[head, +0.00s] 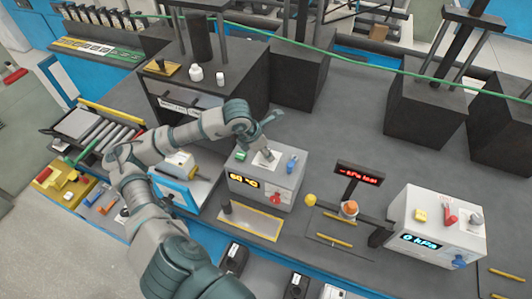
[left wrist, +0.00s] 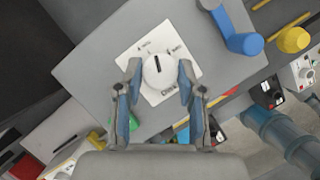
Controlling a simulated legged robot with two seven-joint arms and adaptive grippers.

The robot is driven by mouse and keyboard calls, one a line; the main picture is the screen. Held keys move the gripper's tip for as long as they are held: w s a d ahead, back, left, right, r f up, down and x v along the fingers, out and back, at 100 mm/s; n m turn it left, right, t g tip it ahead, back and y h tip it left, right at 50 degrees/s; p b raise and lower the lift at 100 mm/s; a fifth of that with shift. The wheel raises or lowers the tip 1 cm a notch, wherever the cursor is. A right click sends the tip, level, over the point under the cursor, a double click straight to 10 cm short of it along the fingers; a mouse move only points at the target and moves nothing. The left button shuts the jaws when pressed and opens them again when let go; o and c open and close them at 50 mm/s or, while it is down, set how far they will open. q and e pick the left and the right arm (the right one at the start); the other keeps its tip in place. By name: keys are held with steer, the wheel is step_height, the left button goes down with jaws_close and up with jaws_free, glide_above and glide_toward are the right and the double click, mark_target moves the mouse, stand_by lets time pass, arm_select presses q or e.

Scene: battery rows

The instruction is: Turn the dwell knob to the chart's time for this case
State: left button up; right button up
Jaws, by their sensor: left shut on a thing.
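The dwell knob (left wrist: 158,72) is a round pale knob with a short dark line, on a white label plate (left wrist: 133,52) on top of a grey box (head: 243,172). In the left wrist view the line points roughly up, between two small upper labels that are too blurred to read. My left gripper (left wrist: 157,82) has one finger on each side of the knob and is shut on it. In the head view my left gripper (head: 266,151) reaches down over the plate and hides most of the knob. I cannot identify the time chart. My right gripper is not in view.
A black sign with red text (head: 359,174) and a white kPa box (head: 440,222) stand to the right.

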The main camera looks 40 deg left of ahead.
arm_select(q)
steer(key=shift+n+y, duration=0.5)
steer(key=shift+n, duration=0.7)
steer(key=shift+d+n+y+b, duration=0.1)
steer(key=shift+n+y+b, duration=0.3)
steer(key=shift+n, duration=0.6)
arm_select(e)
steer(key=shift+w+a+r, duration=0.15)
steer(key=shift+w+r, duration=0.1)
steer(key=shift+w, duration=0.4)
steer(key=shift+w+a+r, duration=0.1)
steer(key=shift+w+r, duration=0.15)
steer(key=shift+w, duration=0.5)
arm_select(q)
steer(key=o, duration=1.1)
steer(key=shift+r, duration=0.15)
steer(key=v, duration=1.1)
steer(key=shift+s+r, duration=0.15)
